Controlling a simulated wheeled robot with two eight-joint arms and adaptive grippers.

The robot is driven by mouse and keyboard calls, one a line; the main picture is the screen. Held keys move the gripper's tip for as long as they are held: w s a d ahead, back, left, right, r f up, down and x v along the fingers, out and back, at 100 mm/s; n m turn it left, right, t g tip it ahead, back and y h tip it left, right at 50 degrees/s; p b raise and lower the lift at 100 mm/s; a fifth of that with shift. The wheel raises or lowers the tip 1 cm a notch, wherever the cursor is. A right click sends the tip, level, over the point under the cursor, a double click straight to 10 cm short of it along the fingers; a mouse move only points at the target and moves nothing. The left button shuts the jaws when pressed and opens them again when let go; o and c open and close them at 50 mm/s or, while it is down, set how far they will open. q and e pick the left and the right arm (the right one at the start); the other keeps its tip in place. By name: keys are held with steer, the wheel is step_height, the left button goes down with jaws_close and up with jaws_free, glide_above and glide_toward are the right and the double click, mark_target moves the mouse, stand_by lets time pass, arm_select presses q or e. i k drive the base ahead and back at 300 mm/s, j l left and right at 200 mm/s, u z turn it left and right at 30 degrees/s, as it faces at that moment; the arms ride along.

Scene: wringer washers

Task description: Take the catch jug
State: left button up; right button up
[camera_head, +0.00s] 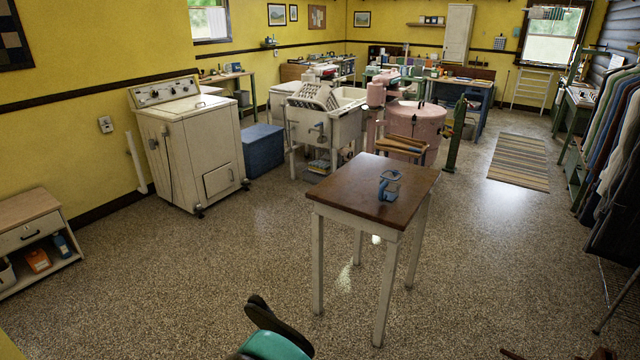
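A small blue jug-like vessel (389,186) stands on a brown-topped table with white legs (345,180). It is the only thing on that table; its finer details are too small to tell. A teal and black part at the bottom edge looks like my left gripper (272,322). It is well short of the table, apart from the blue vessel, and whether its fingers are open cannot be made out.
A white washer (187,145) and a blue chest (262,152) stand at the left. Laundry tubs and a pink washer (418,118) stand behind the table. A low shelf unit (28,235) is at left, hanging clothes (610,140) at right. Speckled floor is clear around the table.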

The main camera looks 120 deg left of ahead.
mark_target(390, 180)
steer(key=u, duration=3.65)
steer(key=i+j+z, duration=0.25)
steer(key=i+j, duration=0.25)
steer(key=i, duration=0.2)
steer(key=i+j+z, duration=0.25)
steer(key=i+j, duration=0.4)
steer(key=i+j+z, duration=0.25)
steer(key=i+j, duration=0.35)
steer(key=j, duration=0.2)
